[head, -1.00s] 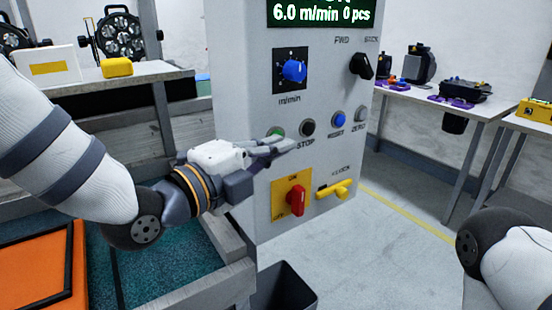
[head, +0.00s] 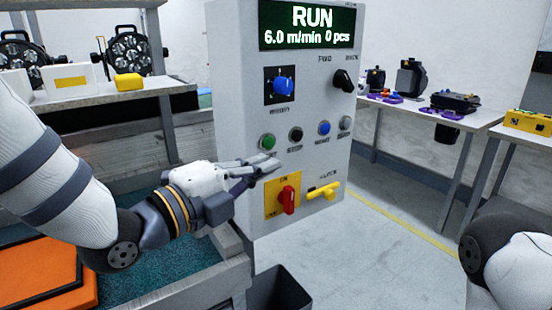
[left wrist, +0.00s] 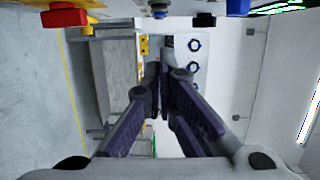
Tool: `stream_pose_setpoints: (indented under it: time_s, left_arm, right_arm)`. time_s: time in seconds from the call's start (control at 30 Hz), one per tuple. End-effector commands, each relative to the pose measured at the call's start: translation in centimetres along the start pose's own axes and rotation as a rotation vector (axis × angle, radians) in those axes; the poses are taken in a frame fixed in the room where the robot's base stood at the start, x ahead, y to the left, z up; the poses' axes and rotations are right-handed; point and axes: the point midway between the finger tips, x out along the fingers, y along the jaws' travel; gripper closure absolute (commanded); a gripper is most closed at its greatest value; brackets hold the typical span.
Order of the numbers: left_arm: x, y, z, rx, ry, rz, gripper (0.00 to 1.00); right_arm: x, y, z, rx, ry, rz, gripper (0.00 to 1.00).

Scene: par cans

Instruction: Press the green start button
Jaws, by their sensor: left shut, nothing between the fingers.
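The green start button (head: 267,142) is on the front of the grey control panel (head: 235,100), at the left end of a row of buttons. The panel's display (head: 312,25) reads RUN, 6.0 m/min, 0 pcs. My left gripper (head: 272,168) is shut and empty, just below the green button and apart from it in the picture. In the left wrist view the fingers (left wrist: 160,72) point away from the camera, near the panel's controls. My right gripper is outside both views; only part of my right arm shows.
A red rotary switch (head: 287,199) on a yellow plate and a yellow latch (head: 322,191) sit below the buttons. A black button (head: 296,134) and a blue button (head: 324,128) are right of the green one. A dark bin (head: 278,288) stands below the panel.

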Motion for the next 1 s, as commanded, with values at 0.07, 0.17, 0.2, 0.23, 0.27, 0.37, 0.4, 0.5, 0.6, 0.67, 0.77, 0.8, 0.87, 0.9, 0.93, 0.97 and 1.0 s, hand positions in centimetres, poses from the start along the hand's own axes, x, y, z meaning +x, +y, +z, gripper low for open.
stream_pose_setpoints:
  time_s: [0.07,0.17,0.2,0.23,0.27,0.37,0.4,0.5,0.6,0.67,0.77,0.8,0.87,0.9,0.93,0.97,1.0]
  left_arm:
    - [-1.8,-0.3,0.0,0.002,-0.001,-0.002,1.00]
    - [-3.6,-0.2,-0.1,0.001,0.000,-0.002,1.00]
    - [-4.2,-0.2,-0.1,0.001,0.001,-0.001,1.00]
    - [-4.5,-0.2,-0.1,0.001,0.001,-0.002,1.00]
    - [-4.8,-0.1,-0.1,0.000,0.001,-0.001,1.00]
    - [-5.4,-0.1,-0.1,-0.001,0.001,-0.001,1.00]
    - [-5.5,0.0,-0.1,-0.001,0.002,0.000,1.00]
    - [-5.5,0.1,-0.1,-0.002,0.002,0.001,1.00]
    - [-5.5,0.1,-0.1,-0.002,0.003,0.001,1.00]
    - [-5.5,0.1,-0.1,-0.002,0.003,0.001,1.00]
    - [-5.5,0.1,-0.1,-0.001,0.003,0.001,1.00]
    - [-5.5,0.1,-0.1,-0.001,0.003,0.001,1.00]
    - [-5.5,0.1,-0.1,-0.001,0.003,0.001,1.00]
    - [-5.5,0.1,-0.1,-0.001,0.003,0.001,1.00]
    - [-5.5,0.1,-0.1,-0.001,0.003,0.001,1.00]
    - [-5.5,0.1,-0.1,-0.002,0.003,0.001,1.00]
    - [-5.5,0.3,-0.1,-0.010,0.000,0.008,1.00]
  right_arm:
    - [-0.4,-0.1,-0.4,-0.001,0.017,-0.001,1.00]
    - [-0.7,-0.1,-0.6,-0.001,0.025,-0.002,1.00]
    - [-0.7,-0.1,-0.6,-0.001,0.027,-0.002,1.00]
    - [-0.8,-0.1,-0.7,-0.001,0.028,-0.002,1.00]
    - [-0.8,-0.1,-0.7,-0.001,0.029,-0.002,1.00]
    - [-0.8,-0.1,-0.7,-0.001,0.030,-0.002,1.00]
    - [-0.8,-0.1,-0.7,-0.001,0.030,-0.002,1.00]
    - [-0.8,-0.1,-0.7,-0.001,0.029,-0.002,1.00]
    - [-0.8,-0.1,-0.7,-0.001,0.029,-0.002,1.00]
    - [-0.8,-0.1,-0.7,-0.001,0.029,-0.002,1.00]
    - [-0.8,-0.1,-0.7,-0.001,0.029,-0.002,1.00]
    - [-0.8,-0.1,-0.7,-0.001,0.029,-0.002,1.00]
    - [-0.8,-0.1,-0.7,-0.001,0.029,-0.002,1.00]
    - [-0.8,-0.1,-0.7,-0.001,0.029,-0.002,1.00]
    - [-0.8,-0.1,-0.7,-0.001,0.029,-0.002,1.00]
    - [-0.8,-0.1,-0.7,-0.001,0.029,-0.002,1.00]
    - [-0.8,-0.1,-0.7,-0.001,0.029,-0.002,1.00]
